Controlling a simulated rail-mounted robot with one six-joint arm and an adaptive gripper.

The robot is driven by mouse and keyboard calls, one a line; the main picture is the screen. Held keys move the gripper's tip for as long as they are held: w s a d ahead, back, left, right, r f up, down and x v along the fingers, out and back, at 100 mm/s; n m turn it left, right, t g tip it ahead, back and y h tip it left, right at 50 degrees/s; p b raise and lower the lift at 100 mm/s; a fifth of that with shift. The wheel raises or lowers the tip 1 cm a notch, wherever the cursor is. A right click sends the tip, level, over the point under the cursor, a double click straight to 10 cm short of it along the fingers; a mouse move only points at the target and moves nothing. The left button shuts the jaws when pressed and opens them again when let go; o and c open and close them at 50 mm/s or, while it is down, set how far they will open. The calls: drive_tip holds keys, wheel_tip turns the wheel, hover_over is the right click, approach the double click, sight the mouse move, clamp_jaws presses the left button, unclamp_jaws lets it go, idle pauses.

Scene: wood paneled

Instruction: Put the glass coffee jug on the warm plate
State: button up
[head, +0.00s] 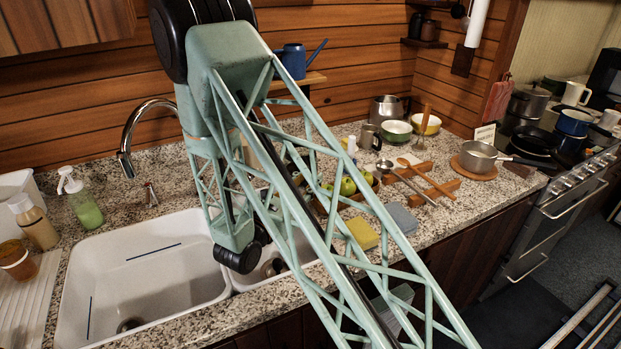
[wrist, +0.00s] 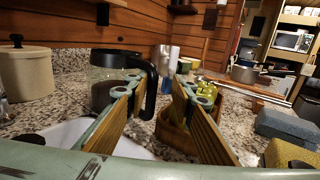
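The glass coffee jug (wrist: 106,64), with a dark lower part and a black handle (wrist: 152,84), stands on the counter left of centre in the wrist view. My gripper (wrist: 163,88) is open, with its two fingers spread. The left finger covers part of the jug, and the handle shows in the gap between the fingers, nearer the left one. I cannot tell whether a finger touches it. In the head view my arm hides the jug and the fingertips. I cannot make out the warm plate in either view.
A white double sink (head: 140,270) lies below my arm. A yellow sponge (head: 362,233) and blue-grey sponge (head: 402,218) lie at the front. A pot (head: 478,157) sits farther right, before the stove (head: 570,190).

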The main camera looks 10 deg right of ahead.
drive_tip(key=shift+o, duration=0.4)
drive_tip(key=o, duration=2.6)
drive_tip(key=shift+o, duration=0.2)
drive_tip(key=shift+s+a, duration=0.1)
drive_tip(key=shift+s, duration=0.05)
drive_tip(key=v, duration=1.1)
drive_tip(key=shift+s+a, duration=0.2)
drive_tip(key=shift+a, duration=0.05)
